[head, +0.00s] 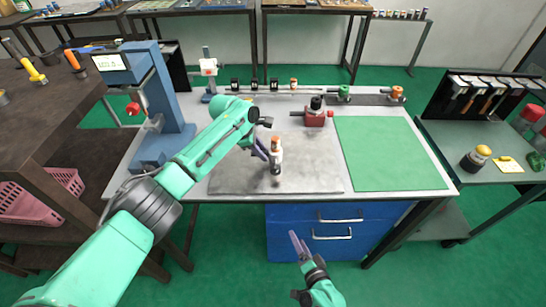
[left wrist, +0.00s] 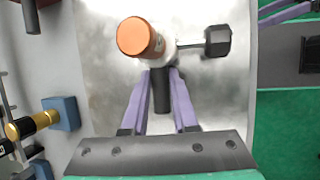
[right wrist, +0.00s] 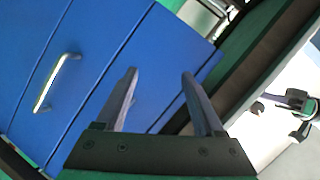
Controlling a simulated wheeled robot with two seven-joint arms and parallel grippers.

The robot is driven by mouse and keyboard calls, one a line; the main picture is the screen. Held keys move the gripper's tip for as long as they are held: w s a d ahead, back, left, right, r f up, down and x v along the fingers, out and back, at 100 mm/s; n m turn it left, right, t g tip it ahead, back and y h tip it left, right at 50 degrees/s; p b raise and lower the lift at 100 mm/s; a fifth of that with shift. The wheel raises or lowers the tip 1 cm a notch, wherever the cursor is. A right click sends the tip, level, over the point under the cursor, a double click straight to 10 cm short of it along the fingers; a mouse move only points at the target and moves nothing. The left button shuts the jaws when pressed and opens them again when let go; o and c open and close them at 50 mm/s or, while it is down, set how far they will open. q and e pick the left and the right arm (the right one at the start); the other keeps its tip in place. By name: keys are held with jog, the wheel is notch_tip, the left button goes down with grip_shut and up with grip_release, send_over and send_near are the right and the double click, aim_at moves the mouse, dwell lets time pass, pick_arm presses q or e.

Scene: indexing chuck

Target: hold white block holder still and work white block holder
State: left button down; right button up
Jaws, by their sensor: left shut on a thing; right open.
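The white block holder (head: 276,158) stands on the grey plate (head: 310,176) in the middle of the bench, with an orange top. In the left wrist view the holder (left wrist: 166,50) shows a round orange cap (left wrist: 138,37), a black knob (left wrist: 218,41) out to the right and a dark bar pointing toward me. My left gripper (head: 263,149) reaches it from the left; in its wrist view the fingers (left wrist: 161,75) are shut on the dark bar. My right gripper (head: 298,240) is open and empty, low in front of the blue drawers; it also shows in its wrist view (right wrist: 160,82).
The blue drawers (head: 290,232) with pale handles are under the bench front. A red fixture with a black knob (head: 316,115) stands behind the plate. A green mat (head: 385,155) lies clear to the right. A blue press (head: 165,105) stands at the left.

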pick_arm(q)
jog(key=c, duration=0.6)
grip_release()
jog(key=shift+w, duration=0.1)
pick_arm(e)
jog(key=f+n, duration=0.1)
jog(key=s+d+f+n+g, duration=0.1)
jog(key=n, duration=0.1)
jog(key=d+f+n, duration=0.1)
jog(key=f, duration=0.1)
jog(key=shift+s+d+n, duration=0.1)
jog(key=shift+s+n, duration=0.25)
jog(key=shift+n, duration=0.05)
pick_arm(q)
jog(key=v, duration=1.2)
jog(key=shift+d, duration=0.1)
pick_arm(e)
jog(key=shift+s+f, duration=0.1)
